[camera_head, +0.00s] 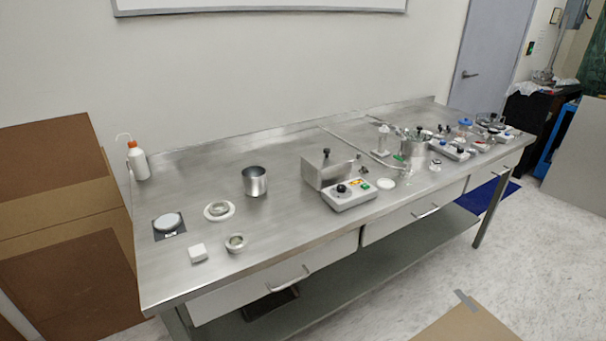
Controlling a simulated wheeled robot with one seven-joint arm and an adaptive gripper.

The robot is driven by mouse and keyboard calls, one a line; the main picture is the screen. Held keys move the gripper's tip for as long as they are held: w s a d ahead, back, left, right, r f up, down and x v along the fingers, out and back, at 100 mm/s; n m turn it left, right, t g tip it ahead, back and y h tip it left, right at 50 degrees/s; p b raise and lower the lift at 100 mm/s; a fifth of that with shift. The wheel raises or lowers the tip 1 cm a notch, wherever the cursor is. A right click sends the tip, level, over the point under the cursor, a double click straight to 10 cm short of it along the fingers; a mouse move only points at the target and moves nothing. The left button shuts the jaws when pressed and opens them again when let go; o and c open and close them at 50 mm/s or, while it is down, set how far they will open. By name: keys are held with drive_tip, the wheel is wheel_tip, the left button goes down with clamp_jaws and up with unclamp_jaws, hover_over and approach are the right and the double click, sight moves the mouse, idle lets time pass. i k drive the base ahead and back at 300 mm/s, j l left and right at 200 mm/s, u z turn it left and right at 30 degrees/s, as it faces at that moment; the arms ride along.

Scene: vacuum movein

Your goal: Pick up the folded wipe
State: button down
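A small white block-like item, which looks like the folded wipe (198,253), lies flat near the front left of the steel table (190,285). A small round metal cup or ring (236,243) stands just to its right. A dark square pad with a pale round disc (168,224) lies behind it to the left. No gripper or arm shows in this view, so its state cannot be seen.
A white ring piece (219,210), a steel pot (255,181) and a wash bottle (138,161) stand farther back. A control box (349,194) and several instruments fill the right side. Cardboard boxes (62,215) stand left of the table. Drawers line its front.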

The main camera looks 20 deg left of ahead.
sight(198, 252)
drive_tip(key=u, duration=1.55)
